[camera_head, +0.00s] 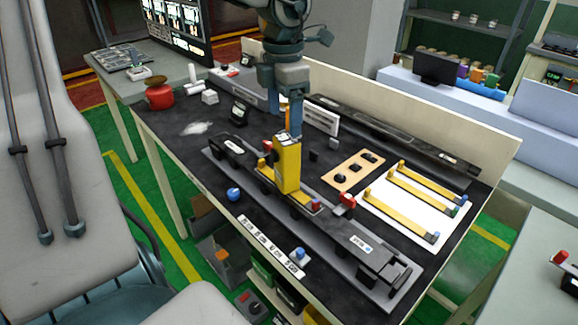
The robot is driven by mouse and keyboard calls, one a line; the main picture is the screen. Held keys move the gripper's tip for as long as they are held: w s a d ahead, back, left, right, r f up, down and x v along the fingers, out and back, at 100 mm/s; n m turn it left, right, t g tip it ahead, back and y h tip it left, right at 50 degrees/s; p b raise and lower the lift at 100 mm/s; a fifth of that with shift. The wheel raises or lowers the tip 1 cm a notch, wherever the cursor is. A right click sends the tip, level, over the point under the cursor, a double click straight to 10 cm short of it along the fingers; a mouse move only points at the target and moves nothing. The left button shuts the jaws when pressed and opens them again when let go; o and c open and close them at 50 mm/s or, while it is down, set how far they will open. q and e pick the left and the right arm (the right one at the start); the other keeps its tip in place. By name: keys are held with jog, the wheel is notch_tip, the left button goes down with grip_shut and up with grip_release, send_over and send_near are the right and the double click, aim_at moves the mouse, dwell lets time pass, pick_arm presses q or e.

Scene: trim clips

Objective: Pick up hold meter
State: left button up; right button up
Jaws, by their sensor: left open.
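A tall yellow block with a small display on top, which looks like the hold meter (287,170), stands upright at the long grey fixture rail (333,233) on the dark bench top. My left gripper (284,112) comes down from the top of the view, blue-grey, with its fingers pointing down. It is open, and its fingertips are at or just above the top of the yellow block. I cannot tell whether they touch it. An orange piece shows behind the fingers. My right gripper is not in view.
A blue knob (234,194) and a white label strip (271,246) lie in front of the rail. A tan plate (354,172) and a white sheet with yellow strips (412,227) lie to the right. A dark display device (240,112) stands to the left. A cream panel (420,118) edges the bench's back.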

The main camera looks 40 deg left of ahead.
aim_at(284, 139)
pick_arm(q)
jog(key=f, duration=0.4)
jog(key=shift+w, duration=0.2)
jog(key=shift+w+f, duration=0.15)
jog(key=shift+f, duration=0.2)
jog(key=f, duration=0.1)
jog(key=f+p, duration=0.1)
jog(key=f, duration=0.2)
jog(key=shift+s+a+f+p, duration=0.15)
jog(key=shift+s+f+p, duration=0.1)
jog(key=shift+p, duration=0.05)
jog(key=shift+w+f, duration=0.1)
jog(key=shift+f, duration=0.1)
jog(key=shift+r, duration=0.1)
jog(key=shift+c, duration=1)
jog(key=c, duration=0.8)
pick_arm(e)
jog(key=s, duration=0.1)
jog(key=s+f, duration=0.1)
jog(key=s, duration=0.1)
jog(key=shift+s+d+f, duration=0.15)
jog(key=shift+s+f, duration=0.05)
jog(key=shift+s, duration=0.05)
pick_arm(q)
jog(key=shift+r, duration=0.15)
